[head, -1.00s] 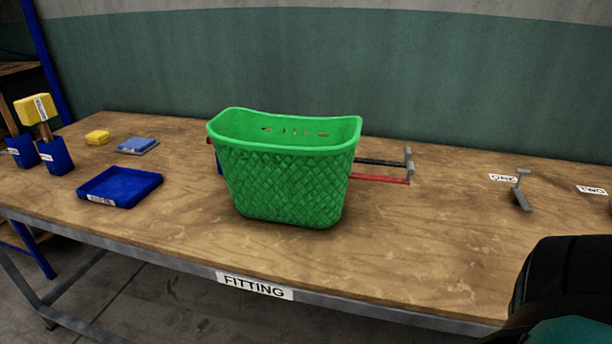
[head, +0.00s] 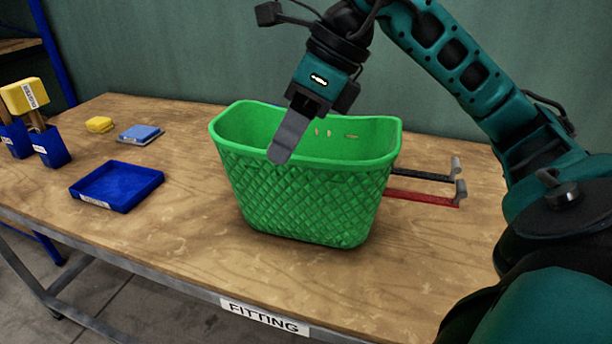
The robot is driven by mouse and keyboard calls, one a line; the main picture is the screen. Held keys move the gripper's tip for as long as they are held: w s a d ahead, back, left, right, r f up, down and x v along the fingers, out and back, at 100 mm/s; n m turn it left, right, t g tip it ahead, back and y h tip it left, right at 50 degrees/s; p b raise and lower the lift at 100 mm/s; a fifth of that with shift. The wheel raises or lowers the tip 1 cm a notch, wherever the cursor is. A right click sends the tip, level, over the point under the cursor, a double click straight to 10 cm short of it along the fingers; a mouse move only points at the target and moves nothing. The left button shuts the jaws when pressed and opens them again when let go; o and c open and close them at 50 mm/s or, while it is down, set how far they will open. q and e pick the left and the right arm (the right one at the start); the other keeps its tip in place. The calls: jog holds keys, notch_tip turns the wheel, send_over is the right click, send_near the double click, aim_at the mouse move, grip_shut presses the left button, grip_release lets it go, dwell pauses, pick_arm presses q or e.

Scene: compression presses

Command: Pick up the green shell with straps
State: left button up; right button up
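The green shell (head: 305,200) is a woven-look basket standing upright on the table, mouth up, with small slots in its back wall. I cannot make out straps on it for certain. My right gripper (head: 286,145) hangs over the basket from above, pointing down. Its grey finger overlaps the front rim in the head view; whether it touches the rim, or is inside or in front of it, I cannot tell. Only one finger shows clearly, so its opening is hidden. My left gripper is out of view.
A black bar (head: 420,173) and a red bar (head: 425,199) with grey ends stick out behind the basket on the right. The table front is clear.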

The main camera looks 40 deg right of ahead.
jog(key=d+r+m+h, duration=0.1)
jog(key=d+r+h, duration=0.15)
jog(key=d, duration=0.35)
jog(key=b, duration=0.2)
send_near(291, 181)
jog(key=a+f, duration=0.1)
jog(key=shift+t+h, duration=0.25)
jog(key=shift+t, duration=0.15)
jog(key=x, duration=0.5)
jog(key=shift+w+f, duration=0.2)
jog(key=shift+w, duration=0.25)
jog(key=shift+w+f, duration=0.1)
jog(key=shift+f, duration=0.1)
jog(key=shift+f+b, duration=0.3)
jog(key=shift+b, duration=0.05)
grip_shut()
dwell(0.4)
